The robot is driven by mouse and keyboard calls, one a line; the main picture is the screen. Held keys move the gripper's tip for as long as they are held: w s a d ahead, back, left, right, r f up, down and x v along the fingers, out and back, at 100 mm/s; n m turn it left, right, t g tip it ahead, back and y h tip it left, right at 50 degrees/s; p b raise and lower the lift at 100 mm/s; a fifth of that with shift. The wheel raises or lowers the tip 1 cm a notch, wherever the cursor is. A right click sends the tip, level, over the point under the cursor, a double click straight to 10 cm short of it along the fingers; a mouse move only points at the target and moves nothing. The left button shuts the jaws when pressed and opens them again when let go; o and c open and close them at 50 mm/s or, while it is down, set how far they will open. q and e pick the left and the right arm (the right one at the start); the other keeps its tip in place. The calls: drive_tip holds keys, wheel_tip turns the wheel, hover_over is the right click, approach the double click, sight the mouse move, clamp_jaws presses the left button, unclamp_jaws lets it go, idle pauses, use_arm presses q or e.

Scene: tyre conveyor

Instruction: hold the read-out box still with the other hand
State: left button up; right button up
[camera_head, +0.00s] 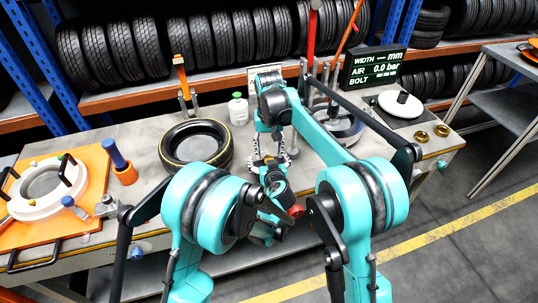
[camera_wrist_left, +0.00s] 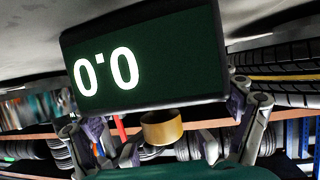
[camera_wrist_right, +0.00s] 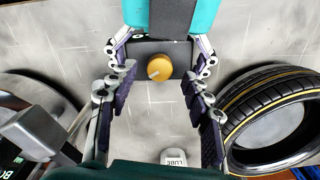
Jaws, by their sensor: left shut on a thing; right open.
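The read-out box (camera_wrist_left: 140,60) fills the upper part of the left wrist view, its screen showing 0.0 upside down. My left gripper (camera_wrist_left: 160,108) is shut on the box, with a finger at either side. In the right wrist view the dark top of the box carries a round yellow knob (camera_wrist_right: 159,68). My right gripper (camera_wrist_right: 158,92) is open there, its fingers apart on either side of the knob with gaps between.
A tyre (camera_head: 223,163) lies left of the grippers, with a white bottle (camera_head: 238,110) behind it. An orange board with a white ring (camera_head: 45,190) is at far left. A display sign (camera_head: 375,68), a black plate and brass rings (camera_head: 442,131) are at right.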

sight(269, 158)
wheel_tip(269, 158, up, 10)
idle(0.3)
drive_tip(key=shift+f, duration=0.1)
idle(0.6)
use_arm(q)
drive_tip(key=o, duration=0.9)
drive_tip(key=shift+c, duration=0.2)
